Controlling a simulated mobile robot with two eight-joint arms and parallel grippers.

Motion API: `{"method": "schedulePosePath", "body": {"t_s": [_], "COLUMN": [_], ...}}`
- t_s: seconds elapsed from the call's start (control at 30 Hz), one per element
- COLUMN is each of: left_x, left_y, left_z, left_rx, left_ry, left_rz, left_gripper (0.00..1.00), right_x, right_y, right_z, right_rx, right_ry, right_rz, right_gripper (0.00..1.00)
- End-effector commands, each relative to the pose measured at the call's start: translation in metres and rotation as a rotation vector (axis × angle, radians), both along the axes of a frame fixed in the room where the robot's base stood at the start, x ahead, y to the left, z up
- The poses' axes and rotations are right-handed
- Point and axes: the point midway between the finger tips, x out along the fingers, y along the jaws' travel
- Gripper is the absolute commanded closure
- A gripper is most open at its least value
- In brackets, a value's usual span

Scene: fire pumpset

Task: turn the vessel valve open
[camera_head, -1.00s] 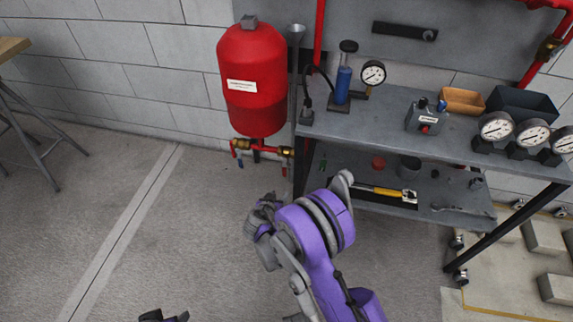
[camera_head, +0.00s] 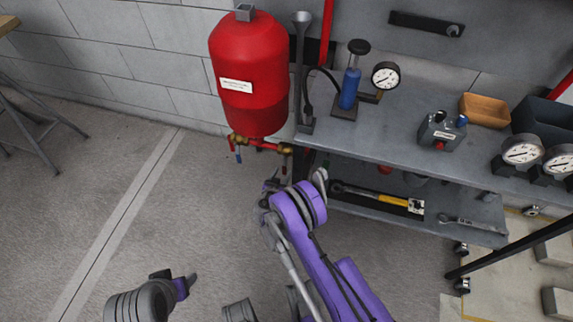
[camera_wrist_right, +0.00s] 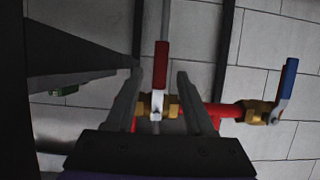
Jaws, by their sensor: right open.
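The red vessel (camera_head: 252,75) hangs at the wall, with red pipe and brass valves below it. One valve has a blue lever (camera_head: 238,154); in the right wrist view this lever (camera_wrist_right: 288,78) stands at the right. A red-levered valve (camera_wrist_right: 160,65) shows near the middle of that view. My right gripper (camera_wrist_right: 158,76) is open, its two fingers on either side of the red lever in the picture; I see no clear contact. In the head view my right wrist hides much of this gripper. Part of my left arm's end (camera_head: 178,287) shows low at the left, its jaws unclear.
A grey workbench (camera_head: 420,152) stands right of the vessel, with a blue pump (camera_head: 350,88), gauges (camera_head: 385,76) and an orange bin (camera_head: 485,110). Its lower shelf (camera_head: 385,205) holds tools, near my right arm.

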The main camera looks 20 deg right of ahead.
Motion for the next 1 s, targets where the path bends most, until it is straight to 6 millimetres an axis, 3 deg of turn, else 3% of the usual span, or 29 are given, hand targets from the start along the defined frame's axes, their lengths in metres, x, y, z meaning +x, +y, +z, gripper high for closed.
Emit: {"method": "schedulePosePath", "body": {"t_s": [0.3, 0.73, 0.77, 1.0], "left_x": [0.002, 0.002, 0.002, 0.002], "left_y": [0.0, 0.0, 0.0, 0.0], "left_z": [-0.012, -0.014, -0.014, -0.014], "left_rx": [0.0, 0.0, 0.0, 0.0], "left_ry": [0.004, 0.004, 0.004, 0.004], "left_rz": [0.0, 0.0, 0.0, 0.0], "left_gripper": [0.4, 0.4, 0.4, 0.4], "right_x": [0.041, 0.051, 0.051, 0.051], "right_y": [-0.029, -0.034, -0.034, -0.034], "right_z": [-0.022, -0.025, -0.025, -0.025], "right_rx": [0.001, 0.001, 0.001, 0.001], "right_ry": [0.001, 0.0, 0.0, 0.001], "right_rz": [-0.001, 0.002, 0.002, 0.001], "right_gripper": [0.46, 0.46, 0.48, 0.91]}}
